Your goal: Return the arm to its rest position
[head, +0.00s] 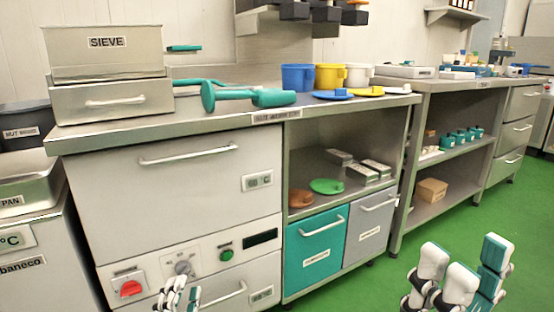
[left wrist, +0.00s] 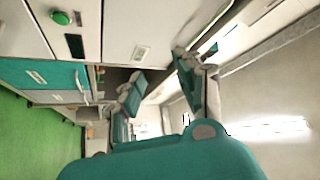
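My left gripper (head: 178,295) shows only its tips at the bottom edge of the head view, in front of the oven's lower front. In the left wrist view its two teal and grey fingers (left wrist: 160,86) stand apart with nothing seen between them. My right gripper (head: 462,272) is at the lower right of the head view, over the green floor. Its fingers point up and look apart, and I see nothing held. Neither gripper touches the counter or the things on it.
A steel counter (head: 200,124) runs across the view, with a sieve box (head: 112,101), a teal scoop-like tool (head: 240,96) and several coloured cups on it. The oven front (head: 172,205) with handles and a red knob stands below. Green floor (head: 380,290) is clear at right.

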